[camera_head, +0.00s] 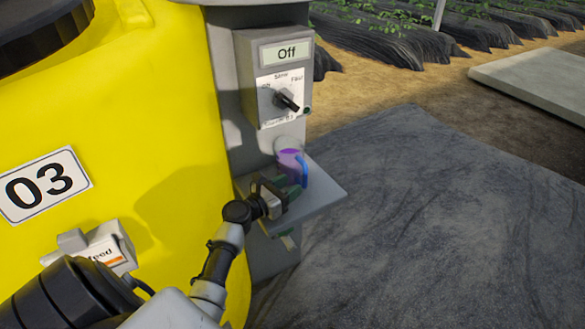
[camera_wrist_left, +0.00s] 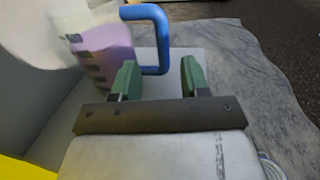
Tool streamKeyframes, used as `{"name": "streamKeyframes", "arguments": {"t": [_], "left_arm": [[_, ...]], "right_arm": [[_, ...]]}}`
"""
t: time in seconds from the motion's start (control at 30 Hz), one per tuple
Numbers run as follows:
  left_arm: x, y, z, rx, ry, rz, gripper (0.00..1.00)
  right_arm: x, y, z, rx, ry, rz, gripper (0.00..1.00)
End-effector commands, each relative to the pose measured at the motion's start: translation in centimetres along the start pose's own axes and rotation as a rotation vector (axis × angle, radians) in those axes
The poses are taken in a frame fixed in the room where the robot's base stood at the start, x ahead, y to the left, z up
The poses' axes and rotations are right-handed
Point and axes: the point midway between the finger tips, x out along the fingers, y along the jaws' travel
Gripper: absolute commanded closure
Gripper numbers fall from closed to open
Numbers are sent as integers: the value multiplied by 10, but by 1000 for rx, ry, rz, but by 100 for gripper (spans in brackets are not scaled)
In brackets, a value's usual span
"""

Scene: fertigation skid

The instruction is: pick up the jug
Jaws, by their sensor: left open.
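The jug (camera_head: 290,163) stands on a small grey shelf (camera_head: 325,195) fixed to the grey post. It holds purple liquid and has a blue handle. In the left wrist view the jug (camera_wrist_left: 103,55) is at the upper left, with its blue handle (camera_wrist_left: 158,38) pointing right. My left gripper (camera_head: 292,190) is at the shelf, just in front of the jug. In the left wrist view its green fingers (camera_wrist_left: 160,80) are open with nothing clearly between them. The handle's lower end is close to the left finger; I cannot tell if they touch. My right gripper is not in view.
A yellow tank (camera_head: 130,130) marked 03 stands close on the left. A control box (camera_head: 275,75) reading Off is on the post above the shelf. A white feed box (camera_head: 105,245) is on the tank. Dark ground matting (camera_head: 430,220) lies clear at right.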

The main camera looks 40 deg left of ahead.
Motion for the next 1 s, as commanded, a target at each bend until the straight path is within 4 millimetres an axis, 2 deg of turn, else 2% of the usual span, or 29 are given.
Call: {"name": "streamKeyframes", "arguments": {"t": [0.17, 0.5, 0.77, 0.87, 1.0], "left_arm": [[14, -1, 0, 3, 0, -1, 55], [58, -4, -2, 4, 1, -1, 55], [61, -4, -2, 5, 3, -1, 55], [61, -4, -1, 5, 3, -1, 67], [61, -4, -1, 5, 3, -1, 89]], "right_arm": [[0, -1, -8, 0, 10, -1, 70], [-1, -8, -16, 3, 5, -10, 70], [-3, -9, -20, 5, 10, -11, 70], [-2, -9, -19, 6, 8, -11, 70], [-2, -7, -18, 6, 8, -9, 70]]}}
